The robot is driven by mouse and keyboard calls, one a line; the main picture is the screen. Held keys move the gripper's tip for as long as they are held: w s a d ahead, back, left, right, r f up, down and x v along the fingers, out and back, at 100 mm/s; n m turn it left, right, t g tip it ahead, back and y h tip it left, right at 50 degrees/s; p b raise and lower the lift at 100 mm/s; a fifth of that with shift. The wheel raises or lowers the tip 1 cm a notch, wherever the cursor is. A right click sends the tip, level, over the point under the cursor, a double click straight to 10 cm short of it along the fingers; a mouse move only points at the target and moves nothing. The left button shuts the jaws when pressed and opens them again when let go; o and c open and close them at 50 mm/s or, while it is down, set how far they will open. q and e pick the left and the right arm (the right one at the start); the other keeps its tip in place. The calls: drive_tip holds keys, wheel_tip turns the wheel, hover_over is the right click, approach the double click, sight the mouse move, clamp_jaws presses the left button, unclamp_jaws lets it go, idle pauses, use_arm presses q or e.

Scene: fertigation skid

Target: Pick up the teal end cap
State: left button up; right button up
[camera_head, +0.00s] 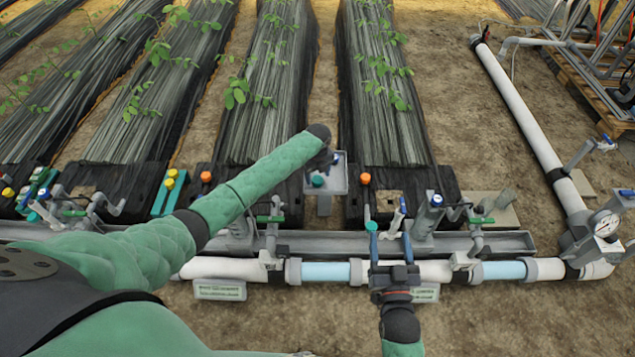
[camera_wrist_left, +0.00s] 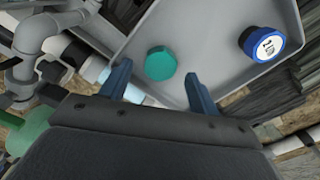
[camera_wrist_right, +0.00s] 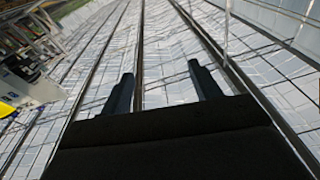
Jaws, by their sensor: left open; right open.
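The teal end cap (camera_wrist_left: 160,63) lies in a grey tray (camera_wrist_left: 215,50) in the left wrist view; it also shows in the tray in the head view (camera_head: 318,181). My left gripper (camera_wrist_left: 156,72) is open and empty, its two blue fingers pointing at the tray, with the cap appearing between and just beyond the fingertips. No contact with the cap shows. In the head view my left wrist hides most of this gripper. My right gripper (camera_head: 390,236) is open and empty in front of the pipe; its wrist view shows only the roof and a side structure.
A blue cap with a white, marked top (camera_wrist_left: 263,43) lies in the same tray, right of the teal cap. An orange knob (camera_head: 365,178) stands right of the tray. A white and blue pipe (camera_head: 325,271) with valves runs across the front. Covered crop rows lie behind.

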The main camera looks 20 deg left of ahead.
use_arm(q)
drive_tip(key=shift+f, duration=0.9)
use_arm(e)
drive_tip(key=shift+t, duration=0.7)
wheel_tip(320, 180, up, 4)
drive_tip(key=shift+d, duration=0.15)
use_arm(q)
drive_tip(key=c, duration=1.1)
drive_tip(key=shift+o, duration=0.2)
drive_tip(key=shift+r, duration=0.1)
use_arm(e)
drive_tip(key=shift+w, duration=0.1)
